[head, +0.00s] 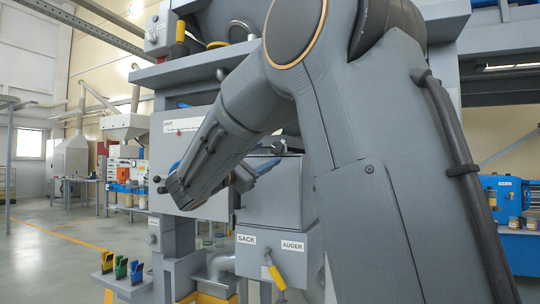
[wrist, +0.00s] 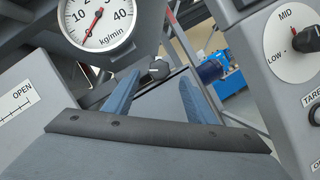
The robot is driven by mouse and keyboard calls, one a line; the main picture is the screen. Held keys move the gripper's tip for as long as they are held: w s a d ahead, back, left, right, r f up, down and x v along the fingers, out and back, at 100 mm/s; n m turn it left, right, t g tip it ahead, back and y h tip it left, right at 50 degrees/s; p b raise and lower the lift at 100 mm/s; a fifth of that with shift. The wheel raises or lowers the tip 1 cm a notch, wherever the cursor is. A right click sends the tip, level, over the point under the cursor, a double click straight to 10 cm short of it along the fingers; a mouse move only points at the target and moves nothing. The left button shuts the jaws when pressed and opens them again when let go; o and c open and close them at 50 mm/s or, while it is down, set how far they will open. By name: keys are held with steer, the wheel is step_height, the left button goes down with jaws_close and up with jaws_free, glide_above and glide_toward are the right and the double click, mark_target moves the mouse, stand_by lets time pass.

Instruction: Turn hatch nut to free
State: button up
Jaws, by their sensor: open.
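My gripper (wrist: 161,84) shows in the wrist view as two blue fingers, spread apart with nothing held between them. A dark grey rounded knob (wrist: 158,69), which may be the hatch nut, shows just beyond the fingertips, roughly in line with the gap. I cannot tell how far it is from them. A flat grey panel lies behind the gap. In the head view my arm hides much of the machine, and a blue finger (head: 266,167) of my gripper shows in front of the grey housing.
A kg/min gauge (wrist: 98,18) is at the upper left of the wrist view, above a plate marked OPEN (wrist: 24,100). A control box with a MID/LOW dial (wrist: 305,40) is close on the right. SACK and AUGER labels and a yellow-handled lever (head: 275,274) sit lower in the head view.

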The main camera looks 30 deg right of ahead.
steer(key=shift+v, duration=1.45)
steer(key=s+d+f+m+g+y+p, duration=0.15)
steer(key=s+f+g+y, duration=0.35)
steer(key=f, duration=0.8)
steer(key=s+d+f+m+g+y+p, duration=0.15)
steer(key=s+f+y, duration=0.4)
steer(key=f, duration=0.75)
steer(key=s+a+f+m+g+y+p, duration=0.2)
steer(key=s+a+f+m+y, duration=0.7)
steer(key=s+a+f, duration=0.6)
steer(key=s+f+m, duration=0.1)
steer(key=s+m, duration=0.1)
steer(key=s, duration=0.2)
steer(key=shift+a+f+m+p, duration=0.25)
steer(key=shift+a+m+p, duration=0.1)
steer(key=shift+m+p, duration=0.05)
steer(key=shift+s, duration=0.1)
steer(key=shift+c, duration=0.4)
